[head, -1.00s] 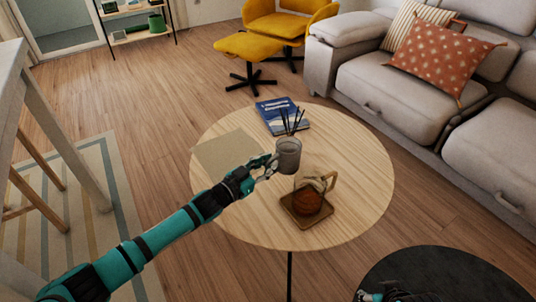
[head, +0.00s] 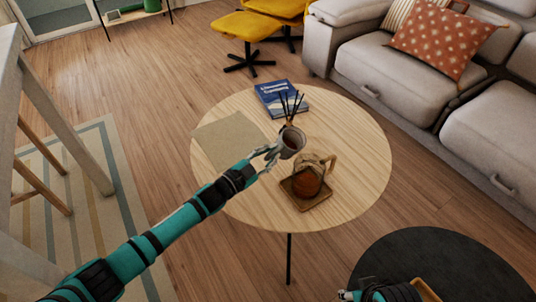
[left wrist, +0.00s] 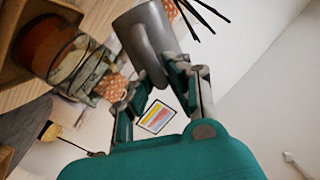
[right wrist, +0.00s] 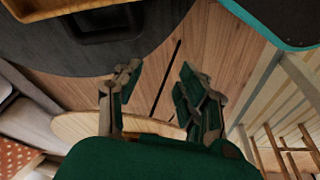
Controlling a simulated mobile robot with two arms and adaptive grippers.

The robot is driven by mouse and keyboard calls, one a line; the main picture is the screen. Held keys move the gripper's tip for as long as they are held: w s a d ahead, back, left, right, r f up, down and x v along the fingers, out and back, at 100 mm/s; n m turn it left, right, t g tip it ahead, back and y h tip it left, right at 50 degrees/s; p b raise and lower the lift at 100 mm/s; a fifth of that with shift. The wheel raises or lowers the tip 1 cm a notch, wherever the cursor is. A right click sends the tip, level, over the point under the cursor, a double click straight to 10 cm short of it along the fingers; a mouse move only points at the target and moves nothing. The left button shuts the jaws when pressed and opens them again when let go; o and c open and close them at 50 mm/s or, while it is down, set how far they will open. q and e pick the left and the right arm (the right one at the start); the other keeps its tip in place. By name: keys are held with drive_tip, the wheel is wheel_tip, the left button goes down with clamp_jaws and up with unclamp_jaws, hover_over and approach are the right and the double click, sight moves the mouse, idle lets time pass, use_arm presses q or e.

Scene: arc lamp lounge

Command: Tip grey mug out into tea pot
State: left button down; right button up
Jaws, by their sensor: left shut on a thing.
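The grey mug (head: 293,141) is held above the round table, tilted toward the tea pot, with dark reddish contents in its mouth. My left gripper (head: 271,154) is shut on its handle; the left wrist view also shows the mug (left wrist: 143,38). The glass tea pot (head: 308,182) holds amber-brown liquid and stands just below and right of the mug; it shows at the left of the left wrist view (left wrist: 65,55). I see no stream between them. My right gripper (right wrist: 158,84) is open and empty, away from the table top.
The tea pot stands on a square wooden tray (head: 293,199). Dark sticks (head: 291,106) rise behind the mug, near a blue book (head: 283,97). A beige mat (head: 228,138) lies at the table's left. A dark round surface (head: 440,268) is at lower right.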

use_arm(q)
drive_tip(key=shift+s+d+r+m, duration=0.15)
drive_tip(key=shift+r+m, duration=0.15)
drive_tip(key=shift+r, duration=0.3)
use_arm(e)
drive_tip(key=shift+x, duration=0.8)
use_arm(q)
drive_tip(key=shift+f, duration=0.2)
drive_tip(key=shift+f+m+b, duration=0.1)
drive_tip(key=shift+m+b, duration=0.3)
drive_tip(key=shift+m, duration=0.1)
drive_tip(key=shift+d+f+m+b, duration=0.1)
drive_tip(key=shift+f+m+b, duration=0.05)
drive_tip(key=shift+m+b, duration=0.3)
drive_tip(key=shift+s+d+r+m, duration=0.1)
drive_tip(key=shift+s+r+m, duration=0.2)
drive_tip(key=shift+m, duration=0.35)
drive_tip(key=shift+s+d+r, duration=0.1)
drive_tip(key=shift+s+d, duration=0.1)
drive_tip(key=m, duration=0.3)
drive_tip(key=shift+m+h+b, duration=0.35)
drive_tip(key=shift+m+h, duration=0.05)
drive_tip(key=shift+s+d+r+m, duration=0.25)
drive_tip(key=shift+s+d+m, duration=0.75)
drive_tip(key=shift+m, duration=0.5)
use_arm(e)
drive_tip(key=shift+v, duration=2.4)
